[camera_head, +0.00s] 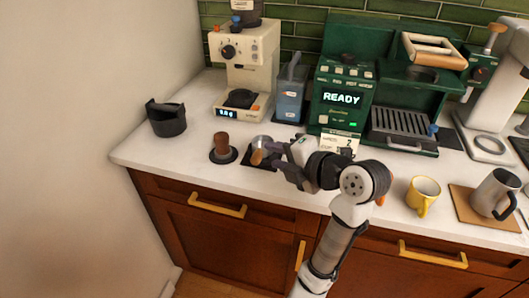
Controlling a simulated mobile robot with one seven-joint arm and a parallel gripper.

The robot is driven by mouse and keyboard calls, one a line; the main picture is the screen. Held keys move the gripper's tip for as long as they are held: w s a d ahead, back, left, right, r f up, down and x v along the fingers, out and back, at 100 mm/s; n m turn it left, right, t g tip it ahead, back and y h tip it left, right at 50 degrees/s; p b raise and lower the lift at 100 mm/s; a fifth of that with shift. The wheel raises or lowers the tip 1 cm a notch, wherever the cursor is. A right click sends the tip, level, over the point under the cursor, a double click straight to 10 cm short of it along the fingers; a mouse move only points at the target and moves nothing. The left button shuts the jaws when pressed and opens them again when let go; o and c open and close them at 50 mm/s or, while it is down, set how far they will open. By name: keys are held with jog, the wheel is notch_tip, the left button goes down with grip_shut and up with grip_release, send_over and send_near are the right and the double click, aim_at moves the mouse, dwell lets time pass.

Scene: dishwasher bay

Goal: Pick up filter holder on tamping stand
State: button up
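The filter holder (261,142) has a silvery round head and a short wooden handle (257,157) that points toward the front. It rests on the dark tamping stand (247,161) on the counter, left of the middle. My gripper (275,152) reaches in from the right, low over the counter, with its dark fingers right beside the filter holder. The fingers overlap its right side in this view, so I cannot tell whether they touch it or how far apart they are.
A brown-handled tamper (221,144) stands close on the left, with a black knock box (166,118) farther left. A cream grinder (243,65) and green espresso machine (345,95) stand behind. A yellow cup (423,192) and steel pitcher (494,194) stand right. The counter's front left is clear.

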aim_at(259, 160)
jog(key=s+d+f+n, duration=0.1)
jog(key=s+d+f, duration=0.1)
jog(key=s+d, duration=0.1)
jog(key=shift+g, duration=0.4)
jog(key=x, duration=0.8)
jog(key=shift+w+a+r+b, duration=0.1)
jog(key=shift+w+b, duration=0.2)
jog(key=p+x, duration=0.2)
jog(key=x, duration=0.2)
jog(key=shift+w+a, duration=0.15)
jog(key=shift+w, duration=0.3)
jog(key=shift+w+a+f, duration=0.2)
jog(key=shift+w+f, duration=0.05)
jog(key=shift+f, duration=0.05)
grip_shut()
